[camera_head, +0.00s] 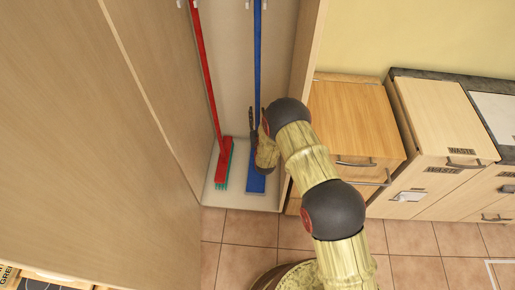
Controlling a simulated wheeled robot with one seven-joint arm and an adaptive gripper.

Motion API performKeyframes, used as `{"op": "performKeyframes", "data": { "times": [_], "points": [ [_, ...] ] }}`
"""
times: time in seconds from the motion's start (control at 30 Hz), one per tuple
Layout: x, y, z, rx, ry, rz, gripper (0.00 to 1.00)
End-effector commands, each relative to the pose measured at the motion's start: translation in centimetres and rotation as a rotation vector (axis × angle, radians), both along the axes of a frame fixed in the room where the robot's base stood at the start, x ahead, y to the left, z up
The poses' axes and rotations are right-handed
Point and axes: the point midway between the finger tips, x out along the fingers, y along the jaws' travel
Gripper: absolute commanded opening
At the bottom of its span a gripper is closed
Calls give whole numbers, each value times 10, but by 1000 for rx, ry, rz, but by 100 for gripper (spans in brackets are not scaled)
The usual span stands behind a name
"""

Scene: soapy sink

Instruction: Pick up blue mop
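The blue mop (257,60) stands upright in the open tall cabinet, its long handle rising out of the top of the view. Its flat blue head (256,183) is on the cabinet floor. My gripper (257,116) is at the lower part of the handle, with dark fingers seen on either side of it. Whether the fingers are closed on the handle or only around it is too small to tell. My gripper and wrist partly hide the lower handle and the top of the mop head.
A red broom (207,75) with green bristles stands just left of the mop. The cabinet's right side wall (306,50) is close to my arm. Wooden counters (350,125) and waste drawers (445,120) stand to the right. Tiled floor (250,228) lies in front.

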Motion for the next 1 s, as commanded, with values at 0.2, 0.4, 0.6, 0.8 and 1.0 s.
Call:
{"op": "performKeyframes", "data": {
  "times": [0.2,0.4,0.6,0.8,1.0],
  "points": [
    [0,0,0,0,0,0,17],
    [0,0,0,0,0,0,6],
    [0,0,0,0,0,0,0],
    [0,0,0,0,0,0,0],
    [0,0,0,0,0,0,0]
  ]
}}
